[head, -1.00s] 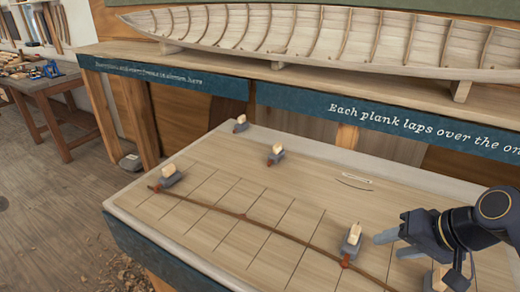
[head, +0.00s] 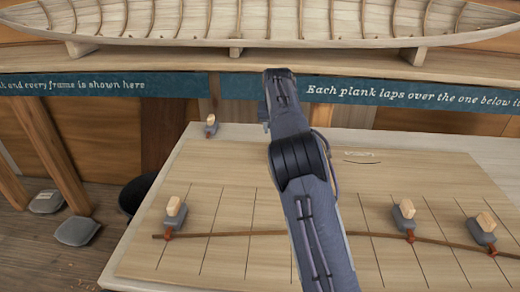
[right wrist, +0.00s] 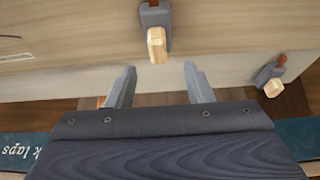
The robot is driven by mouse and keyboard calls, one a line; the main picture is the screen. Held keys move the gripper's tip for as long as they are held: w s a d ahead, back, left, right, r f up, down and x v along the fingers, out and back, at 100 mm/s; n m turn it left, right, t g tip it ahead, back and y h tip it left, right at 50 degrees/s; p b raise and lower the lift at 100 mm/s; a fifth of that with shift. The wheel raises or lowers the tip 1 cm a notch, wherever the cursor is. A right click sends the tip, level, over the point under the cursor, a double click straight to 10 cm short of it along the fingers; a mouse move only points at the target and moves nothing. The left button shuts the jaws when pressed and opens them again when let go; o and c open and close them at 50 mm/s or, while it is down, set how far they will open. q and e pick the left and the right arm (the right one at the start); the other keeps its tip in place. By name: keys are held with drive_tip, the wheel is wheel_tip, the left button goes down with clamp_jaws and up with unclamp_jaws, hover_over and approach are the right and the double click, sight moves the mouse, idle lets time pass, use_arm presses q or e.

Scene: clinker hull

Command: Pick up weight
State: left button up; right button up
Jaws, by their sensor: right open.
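A grey weight with a pale wooden block and a red tip (right wrist: 152,18) lies on the board, just beyond my right gripper (right wrist: 159,68) in the right wrist view. The gripper is open and empty, and its fingertips are apart from the block. In the head view my right arm covers this spot, and the fingertips are hidden. Another weight (head: 211,126) sits by the board's back left edge; one also shows at the right of the wrist view (right wrist: 270,78). More weights (head: 173,213) (head: 404,215) (head: 482,230) stand along a thin brown batten (head: 335,233). My left gripper is not in view.
The pale board (head: 225,165) has a light border and ruled lines. Behind it a model hull (head: 180,28) rests on a shelf above blue lettered banners (head: 100,84). A dark round bin (head: 135,192) and grey blocks (head: 77,231) are on the floor at left.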

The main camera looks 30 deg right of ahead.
drive_tip(key=p+x, duration=0.1)
drive_tip(key=x, duration=0.6)
drive_tip(key=shift+d+f, duration=0.1)
drive_tip(key=shift+f, duration=0.25)
drive_tip(key=shift+s, duration=0.1)
clamp_jaws()
drive_tip(key=shift+r, duration=0.15)
